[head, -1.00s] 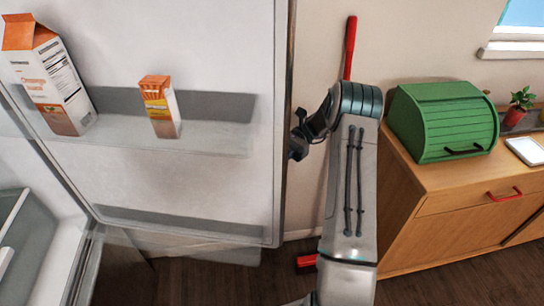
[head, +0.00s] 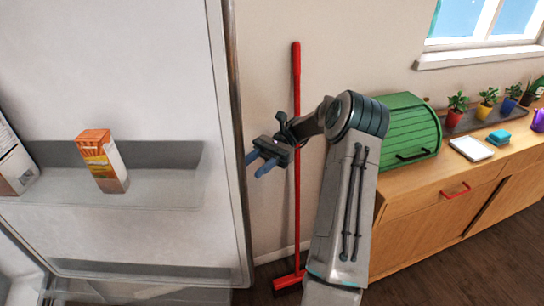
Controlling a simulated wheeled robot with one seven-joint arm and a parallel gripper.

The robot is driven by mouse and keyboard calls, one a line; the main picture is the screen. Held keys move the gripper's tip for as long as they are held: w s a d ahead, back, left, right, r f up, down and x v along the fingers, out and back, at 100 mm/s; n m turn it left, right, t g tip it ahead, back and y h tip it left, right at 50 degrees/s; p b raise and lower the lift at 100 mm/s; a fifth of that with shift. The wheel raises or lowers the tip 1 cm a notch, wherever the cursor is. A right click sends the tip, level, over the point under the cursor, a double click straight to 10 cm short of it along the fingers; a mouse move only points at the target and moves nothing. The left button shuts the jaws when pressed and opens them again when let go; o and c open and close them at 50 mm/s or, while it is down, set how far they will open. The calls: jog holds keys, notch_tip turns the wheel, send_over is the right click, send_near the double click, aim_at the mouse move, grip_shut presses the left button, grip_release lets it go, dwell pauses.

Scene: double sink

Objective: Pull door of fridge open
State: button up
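The fridge door (head: 120,90) stands open on the left of the head view, with its inner side and shelves facing me. A small orange-and-white carton (head: 102,160) stands on its door shelf, and part of a larger carton (head: 14,160) shows at the left edge. My gripper (head: 258,166) is just right of the door's right edge, with its two blue fingers spread apart and nothing between them. It looks apart from the door, though the exact gap is hard to judge. The door's outer side and handle are hidden.
A red broom (head: 297,180) leans against the wall behind my gripper. A wooden cabinet (head: 430,205) on the right carries a green bread box (head: 400,130), a white tablet-like item (head: 471,149) and several potted plants. Bare floor shows at the lower right.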

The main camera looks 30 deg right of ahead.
jog(key=shift+s+d+r+p, duration=0.45)
jog(key=shift+s+d+r, duration=0.35)
jog(key=shift+d, duration=0.25)
jog(key=shift+s+d+r+p, duration=0.4)
jog(key=shift+s+d+r, duration=0.35)
jog(key=shift+d, duration=0.25)
